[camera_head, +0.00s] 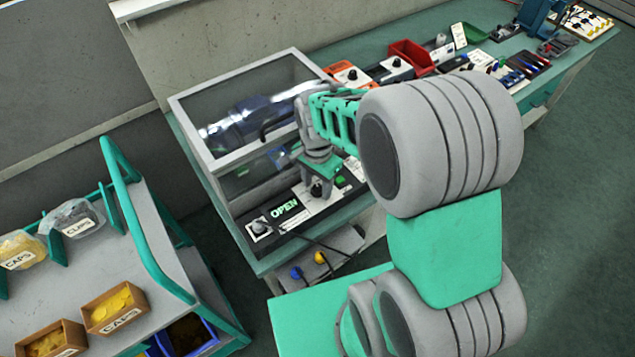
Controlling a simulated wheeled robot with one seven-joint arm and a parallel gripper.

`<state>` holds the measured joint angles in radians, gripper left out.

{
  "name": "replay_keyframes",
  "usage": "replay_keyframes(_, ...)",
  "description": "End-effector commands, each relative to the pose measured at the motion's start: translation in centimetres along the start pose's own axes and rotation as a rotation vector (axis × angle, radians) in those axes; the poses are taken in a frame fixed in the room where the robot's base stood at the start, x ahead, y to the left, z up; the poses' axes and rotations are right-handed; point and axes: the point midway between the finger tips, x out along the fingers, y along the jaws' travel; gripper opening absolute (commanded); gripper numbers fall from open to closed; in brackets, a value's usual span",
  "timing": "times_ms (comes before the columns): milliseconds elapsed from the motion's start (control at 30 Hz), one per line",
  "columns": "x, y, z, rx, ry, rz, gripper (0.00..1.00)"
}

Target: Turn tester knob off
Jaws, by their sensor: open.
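The tester is a grey-framed case (180,112) with a clear lid and a dark, shiny pump-like part inside. Its front panel (283,229) carries a lit green "OPEN" sign (285,208). A dark knob (316,190) stands on a white plate right of the sign, and another knob (259,226) sits at the panel's left end. A green button (340,182) is to the right. My gripper (317,179) points down, open, right over the dark knob. Whether its fingers touch or straddle that knob is too small to tell. The knob's setting cannot be read.
My arm hides the panel's right part. A cart (150,222) with teal rails, labelled boxes and bags stands at the left. A red bin (412,57) and tools lie on the bench behind. The floor at right is clear.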

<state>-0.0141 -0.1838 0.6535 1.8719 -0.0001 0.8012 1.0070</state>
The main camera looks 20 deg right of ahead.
Motion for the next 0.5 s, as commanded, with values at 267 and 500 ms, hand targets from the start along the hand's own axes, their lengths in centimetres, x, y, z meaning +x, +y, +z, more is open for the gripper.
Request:
replay_keyframes(267,0.00,-0.02,-0.03,0.000,0.001,-0.001,0.40)
replay_keyframes(500,-0.01,-0.02,-0.04,0.000,0.001,-0.001,0.20)
